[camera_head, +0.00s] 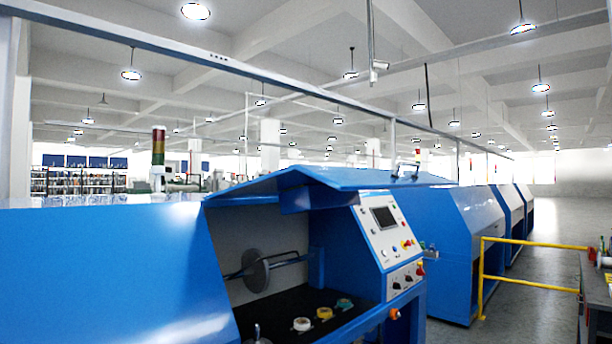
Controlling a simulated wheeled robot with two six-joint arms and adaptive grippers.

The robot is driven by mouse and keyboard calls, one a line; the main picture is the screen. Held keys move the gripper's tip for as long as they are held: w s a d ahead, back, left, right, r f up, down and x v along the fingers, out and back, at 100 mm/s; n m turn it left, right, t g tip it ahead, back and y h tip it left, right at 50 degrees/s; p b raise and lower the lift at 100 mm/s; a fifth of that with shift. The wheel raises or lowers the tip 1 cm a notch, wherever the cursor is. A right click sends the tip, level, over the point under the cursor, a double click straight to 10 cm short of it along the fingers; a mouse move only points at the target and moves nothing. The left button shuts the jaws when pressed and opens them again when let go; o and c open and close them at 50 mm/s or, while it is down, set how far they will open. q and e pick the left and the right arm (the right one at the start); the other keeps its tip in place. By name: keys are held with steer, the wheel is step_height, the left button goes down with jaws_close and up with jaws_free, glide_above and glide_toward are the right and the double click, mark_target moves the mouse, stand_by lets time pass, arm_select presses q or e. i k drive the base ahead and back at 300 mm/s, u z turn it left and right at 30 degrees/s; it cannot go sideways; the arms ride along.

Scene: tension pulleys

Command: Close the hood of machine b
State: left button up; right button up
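A blue machine stands in front of me with its blue hood (330,179) raised. Inside the bay a grey disc (256,271) sits on a horizontal shaft. Several small rolls, one white (302,324), one yellow (324,313), lie on the dark bay floor (270,315). A control panel (388,233) with a screen and knobs is at the bay's right. No label shows which machine is b. Neither of my grippers is in view.
More blue machines (460,235) line up behind to the right. A yellow rail (482,275) stands right of them, and a dark workbench (597,290) with items is at the right edge. Grey floor (450,333) is free between them.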

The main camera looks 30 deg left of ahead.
mark_target(345, 184)
steer(key=u, duration=0.6)
steer(key=i, duration=0.65)
steer(key=u, duration=0.55)
